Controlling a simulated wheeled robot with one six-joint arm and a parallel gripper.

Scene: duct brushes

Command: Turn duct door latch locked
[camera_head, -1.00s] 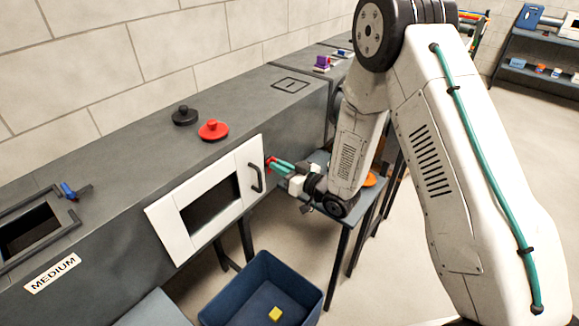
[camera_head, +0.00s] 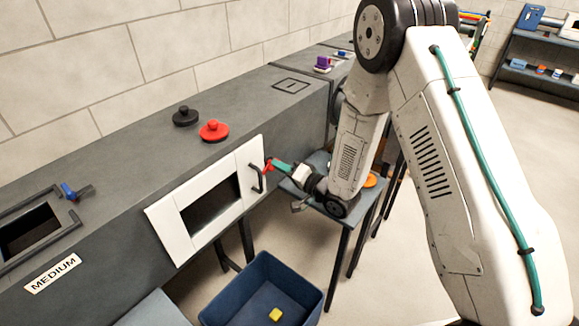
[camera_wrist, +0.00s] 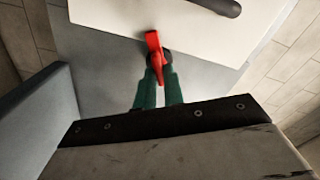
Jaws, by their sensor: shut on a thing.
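The white duct door (camera_head: 229,191) with a dark window lies flat against the front of the grey duct and looks closed. A black handle (camera_head: 257,178) is near its right edge. The red latch (camera_head: 268,165) sits just right of the door edge. My gripper (camera_head: 272,166) reaches it from the right with its green fingers. In the wrist view the green fingers of my gripper (camera_wrist: 160,75) are shut on the red latch (camera_wrist: 154,48). The latch overlaps the white door's edge (camera_wrist: 190,25). Its far side and pivot are partly hidden.
A red knob (camera_head: 213,130) and a black knob (camera_head: 185,116) stand on the duct top. A blue bin (camera_head: 262,270) with a yellow piece (camera_head: 276,314) is on the floor below. A small table (camera_head: 345,222) stands under my forearm.

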